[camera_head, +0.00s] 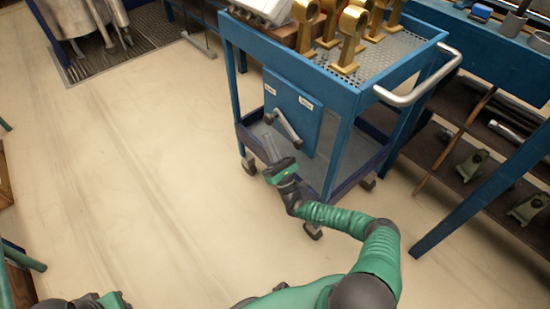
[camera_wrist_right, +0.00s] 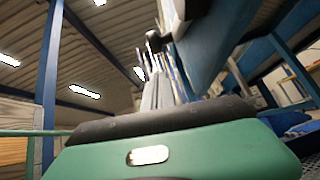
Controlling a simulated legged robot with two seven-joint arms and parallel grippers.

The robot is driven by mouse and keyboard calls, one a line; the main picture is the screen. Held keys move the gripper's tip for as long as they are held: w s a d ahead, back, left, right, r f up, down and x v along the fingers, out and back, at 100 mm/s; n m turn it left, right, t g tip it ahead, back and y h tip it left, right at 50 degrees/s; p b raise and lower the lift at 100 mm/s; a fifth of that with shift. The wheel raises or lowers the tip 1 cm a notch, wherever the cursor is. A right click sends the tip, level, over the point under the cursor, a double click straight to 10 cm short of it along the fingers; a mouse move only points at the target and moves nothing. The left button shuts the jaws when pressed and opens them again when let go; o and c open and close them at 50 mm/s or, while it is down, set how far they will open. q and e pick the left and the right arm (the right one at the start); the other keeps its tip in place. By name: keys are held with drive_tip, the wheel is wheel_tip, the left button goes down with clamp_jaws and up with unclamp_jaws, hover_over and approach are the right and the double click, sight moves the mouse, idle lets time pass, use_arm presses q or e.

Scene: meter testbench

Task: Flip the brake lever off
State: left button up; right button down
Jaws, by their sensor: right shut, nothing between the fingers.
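The brake lever (camera_head: 287,127) is a grey bar on the blue panel (camera_head: 308,118) at the side of a blue cart. It slants from upper left down to lower right, between two small white labels whose text is too small to read. My right gripper (camera_head: 268,147) is just left of the lever's lower end, fingers pointing up; I cannot tell if they touch it. It is shut and empty. In the right wrist view its fingers (camera_wrist_right: 158,92) point away beside a blue surface; the lever is not clearly made out there. Part of my left gripper (camera_head: 112,300) shows at the bottom left edge; its fingers are not clear.
The blue cart (camera_head: 240,40) has wheels, a lower shelf and a metal handle (camera_head: 420,88). Brass-coloured parts (camera_head: 350,40) stand on its top. A blue workbench (camera_head: 490,50) with shelves is at right. The floor (camera_head: 130,150) left of the cart is clear.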

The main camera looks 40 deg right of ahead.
drive_tip(key=shift+s+d+r, duration=0.1)
drive_tip(key=shift+d+r, duration=0.05)
drive_tip(key=shift+r, duration=0.7)
drive_tip(key=shift+s+d+r, duration=0.1)
drive_tip(key=shift+r, duration=0.7)
